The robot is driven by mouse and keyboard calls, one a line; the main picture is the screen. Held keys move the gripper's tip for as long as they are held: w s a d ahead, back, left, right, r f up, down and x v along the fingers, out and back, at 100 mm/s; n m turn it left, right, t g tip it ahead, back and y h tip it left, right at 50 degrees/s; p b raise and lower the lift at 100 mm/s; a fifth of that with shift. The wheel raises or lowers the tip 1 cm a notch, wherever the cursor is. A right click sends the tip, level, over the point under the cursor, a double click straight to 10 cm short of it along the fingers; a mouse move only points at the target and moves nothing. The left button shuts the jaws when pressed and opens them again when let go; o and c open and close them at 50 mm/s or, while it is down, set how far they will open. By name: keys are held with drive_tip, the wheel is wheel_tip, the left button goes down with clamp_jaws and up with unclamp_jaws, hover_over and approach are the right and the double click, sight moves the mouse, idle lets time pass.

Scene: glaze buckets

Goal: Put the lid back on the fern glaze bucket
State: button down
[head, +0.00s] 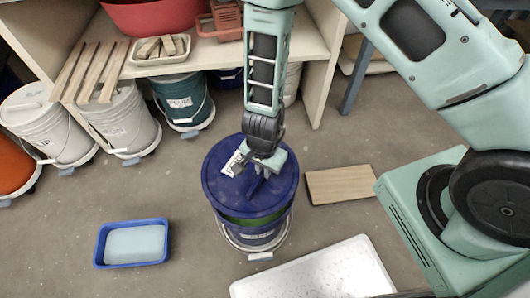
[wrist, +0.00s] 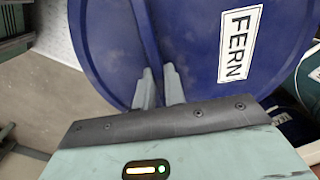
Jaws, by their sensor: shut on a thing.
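A round blue lid (head: 222,190) with a white FERN label is over the blue fern bucket (head: 262,236). My gripper (head: 262,171) is shut on the lid's raised handle bar, on top of the lid. A green strip shows between the lid's front edge and the bucket, so the lid appears raised above the rim there. Most of the bucket's opening is hidden under the lid. In the wrist view, the lid (wrist: 198,40) fills the upper middle, with my fingers (wrist: 158,82) on either side of the bar. The FERN label is readable there.
A wooden board (head: 340,185) lies to the right, and a white speckled board (head: 315,275) in front. White buckets (head: 122,120) and a teal bucket (head: 184,102) stand by the shelf behind.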

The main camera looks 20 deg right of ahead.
sight(264, 179)
drive_tip(key=shift+s, duration=0.25)
wheel_tip(264, 179, down, 5)
drive_tip(key=b, duration=0.5)
drive_tip(key=shift+r, duration=0.1)
drive_tip(key=shift+f+b, duration=0.55)
drive_tip(key=shift+f, duration=0.1)
drive_tip(key=shift+f, duration=0.8)
idle(2.0)
drive_tip(key=c, duration=0.9)
unclamp_jaws()
drive_tip(key=shift+r+p, duration=0.15)
drive_tip(key=shift+p, duration=0.15)
